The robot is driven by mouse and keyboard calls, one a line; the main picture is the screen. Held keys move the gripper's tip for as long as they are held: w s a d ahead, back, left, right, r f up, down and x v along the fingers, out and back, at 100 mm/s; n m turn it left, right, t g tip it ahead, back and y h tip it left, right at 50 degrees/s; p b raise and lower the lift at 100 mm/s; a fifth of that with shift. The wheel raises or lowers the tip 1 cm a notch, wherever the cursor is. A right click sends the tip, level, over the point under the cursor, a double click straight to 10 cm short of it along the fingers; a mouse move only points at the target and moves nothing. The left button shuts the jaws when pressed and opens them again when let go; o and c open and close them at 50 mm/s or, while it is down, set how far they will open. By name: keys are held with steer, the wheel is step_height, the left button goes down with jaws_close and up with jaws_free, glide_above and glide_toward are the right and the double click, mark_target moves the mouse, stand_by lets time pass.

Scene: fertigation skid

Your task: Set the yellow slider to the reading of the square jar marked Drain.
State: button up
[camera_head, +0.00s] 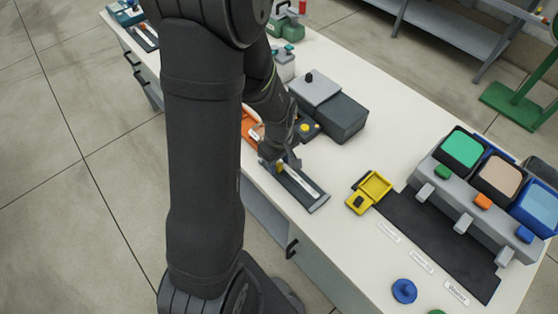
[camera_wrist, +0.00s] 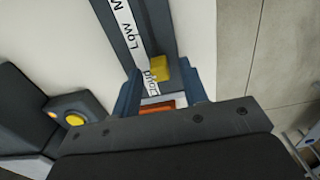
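The yellow slider (camera_head: 280,166) is a small knob on a dark rail with a white scale strip (camera_head: 303,185), near the table's front edge. In the wrist view the yellow slider (camera_wrist: 160,68) stands by the strip, which reads "Low" and a word starting with "M"; another word is partly hidden. My gripper (camera_wrist: 163,82) is open, its two blue-grey fingers to the left and right of the slider with gaps on both sides. In the head view my arm largely hides it. No jar marked Drain can be made out.
Square containers topped green (camera_head: 463,149), tan (camera_head: 501,175) and blue (camera_head: 540,207) stand at the right behind a dark mat (camera_head: 425,235). A yellow holder (camera_head: 375,187), a dark grey box (camera_head: 340,118) and an orange item (camera_head: 250,124) are near the rail.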

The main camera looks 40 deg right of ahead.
jaws_close()
steer(key=shift+s, duration=2)
jaws_free()
step_height(320, 180, up, 17)
steer(key=shift+r, duration=0.2)
steer(key=shift+f, duration=0.1)
step_height(320, 180, down, 17)
steer(key=shift+f, duration=0.15)
stand_by(0.4)
